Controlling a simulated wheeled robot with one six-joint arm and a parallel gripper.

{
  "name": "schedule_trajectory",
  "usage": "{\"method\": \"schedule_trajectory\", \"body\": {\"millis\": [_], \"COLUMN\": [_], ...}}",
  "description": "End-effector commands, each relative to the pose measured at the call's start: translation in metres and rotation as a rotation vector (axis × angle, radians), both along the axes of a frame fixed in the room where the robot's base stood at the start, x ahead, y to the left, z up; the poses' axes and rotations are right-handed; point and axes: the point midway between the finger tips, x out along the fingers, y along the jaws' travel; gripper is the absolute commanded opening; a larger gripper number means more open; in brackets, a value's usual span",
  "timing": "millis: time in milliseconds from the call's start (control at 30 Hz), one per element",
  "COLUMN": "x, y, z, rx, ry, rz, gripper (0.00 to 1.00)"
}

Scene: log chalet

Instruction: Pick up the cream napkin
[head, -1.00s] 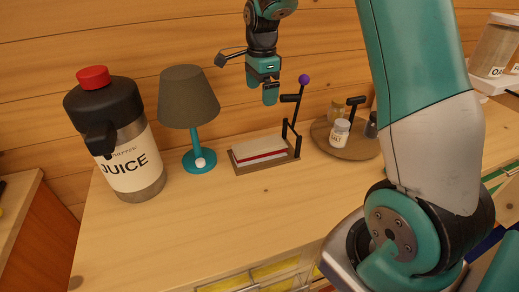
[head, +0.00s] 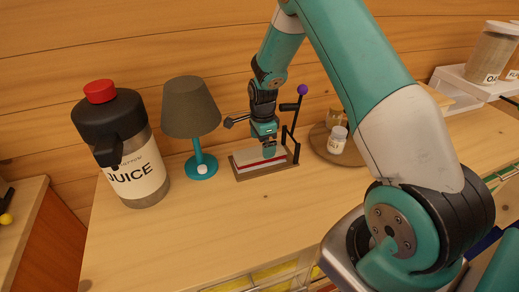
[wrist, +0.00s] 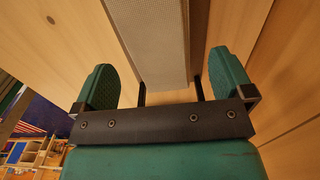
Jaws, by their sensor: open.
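The cream napkin (head: 246,155) lies on top of a stack with a red layer and a pale layer in a low wooden holder (head: 243,174). A dark bent arm with a purple knob (head: 302,89) rises at the holder's right end. My gripper (head: 268,149) is just above the right part of the stack and hides some of it. In the wrist view its two teal fingers (wrist: 160,84) are apart, with a pale, finely textured strip, apparently the napkin (wrist: 160,40), between them. I cannot tell whether they touch it.
A teal lamp (head: 191,115) and a large juice jug (head: 137,172) stand left of the holder. A round wooden tray (head: 322,152) with a salt jar (head: 337,141) stands right. The front counter (head: 220,225) is clear.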

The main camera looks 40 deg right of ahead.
Motion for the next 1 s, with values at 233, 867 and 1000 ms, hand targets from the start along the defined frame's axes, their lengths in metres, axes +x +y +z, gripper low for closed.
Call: {"method": "schedule_trajectory", "body": {"millis": [233, 867, 1000], "x": [0.0, 0.0, 0.0], "y": [0.0, 0.0, 0.0], "z": [-0.024, -0.024, -0.024], "rx": [0.0, 0.0, 0.0], "ry": [-0.001, -0.001, -0.001], "rz": [0.0, 0.0, 0.0], "gripper": [0.99, 0.46, 0.46]}}
